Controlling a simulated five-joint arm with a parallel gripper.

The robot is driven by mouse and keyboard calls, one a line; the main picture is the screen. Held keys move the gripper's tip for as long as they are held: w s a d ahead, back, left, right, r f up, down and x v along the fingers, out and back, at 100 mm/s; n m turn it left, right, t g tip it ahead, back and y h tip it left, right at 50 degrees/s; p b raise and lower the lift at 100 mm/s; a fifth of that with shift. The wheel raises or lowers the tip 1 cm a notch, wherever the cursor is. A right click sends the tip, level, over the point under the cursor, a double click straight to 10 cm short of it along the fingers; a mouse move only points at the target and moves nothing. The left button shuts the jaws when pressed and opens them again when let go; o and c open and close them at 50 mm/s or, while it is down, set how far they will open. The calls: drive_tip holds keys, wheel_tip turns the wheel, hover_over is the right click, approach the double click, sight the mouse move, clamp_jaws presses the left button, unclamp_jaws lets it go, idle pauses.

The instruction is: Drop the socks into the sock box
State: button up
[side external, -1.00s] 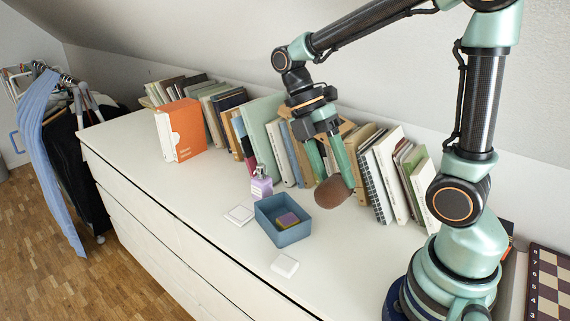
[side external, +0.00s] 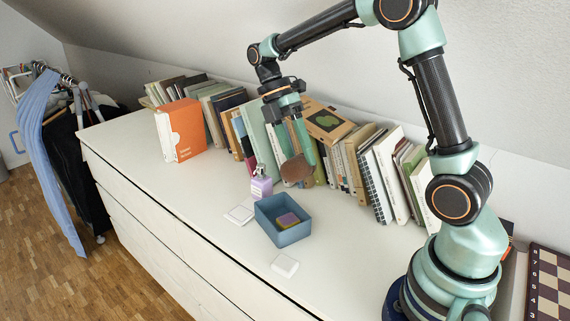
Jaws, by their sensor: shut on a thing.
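My gripper (side external: 299,158) is shut on a brown rolled sock bundle (side external: 297,170). It holds the bundle up in the air, in the picture just above and behind the blue open box (side external: 279,236). The box stands on the white dresser top. Inside the box lies a small bundle in purple and olive yellow (side external: 287,220). The far fingertip is partly hidden by the brown bundle.
A row of books (side external: 384,172) lines the wall behind. An orange file box (side external: 181,130) stands at the left.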

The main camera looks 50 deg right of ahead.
drive_tip(key=w+d+f, duration=0.3)
drive_tip(key=w+f, duration=0.2)
drive_tip(key=f, duration=0.4)
drive_tip(key=shift+w, duration=0.3)
drive_tip(key=shift+f, duration=0.1)
drive_tip(key=o, duration=1.4)
drive_tip(key=shift+o, duration=0.2)
drive_tip(key=v, duration=1.2)
drive_tip(key=shift+d, duration=0.2)
